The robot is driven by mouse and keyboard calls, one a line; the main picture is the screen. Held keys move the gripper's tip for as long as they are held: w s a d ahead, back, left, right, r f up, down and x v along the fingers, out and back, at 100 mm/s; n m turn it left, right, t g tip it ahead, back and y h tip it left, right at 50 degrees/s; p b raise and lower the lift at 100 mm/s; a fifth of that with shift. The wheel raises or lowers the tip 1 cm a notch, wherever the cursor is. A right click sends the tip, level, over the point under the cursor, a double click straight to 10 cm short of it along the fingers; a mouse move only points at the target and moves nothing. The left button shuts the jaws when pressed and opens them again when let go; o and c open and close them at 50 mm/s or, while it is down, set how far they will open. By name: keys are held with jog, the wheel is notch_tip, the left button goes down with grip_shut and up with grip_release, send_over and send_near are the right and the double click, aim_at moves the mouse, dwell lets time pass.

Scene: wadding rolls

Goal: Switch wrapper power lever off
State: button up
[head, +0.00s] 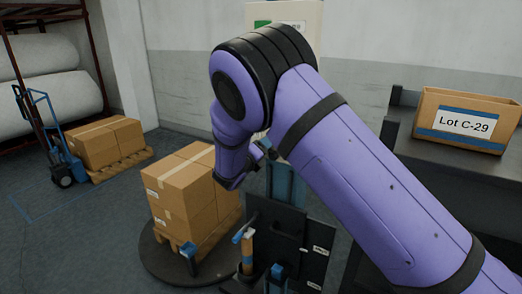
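The pallet wrapper has a dark round turntable (150,262) and an upright blue column (289,186), partly behind my purple arm. In front of the column stands a dark panel (285,232) with small pale labels too small to read. A blue-tipped handle (242,235) sticks out at the panel's left side; I cannot tell whether it is the power lever or how it is set. Another blue part (277,271) sits lower down near the bottom edge. My arm bends down above the boxes, left of the column.
Stacked cartons (187,190) stand on a pallet on the turntable. A dark bench (450,172) with a "Lot C-29" box (466,121) is at right. A blue hand truck (55,140), another loaded pallet (120,165) and a roll rack (95,45) are at left. Floor at lower left is clear.

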jog(key=shift+s, duration=0.1)
jog(key=v, duration=1)
jog(key=shift+s+a, duration=0.2)
jog(key=shift+a, duration=0.1)
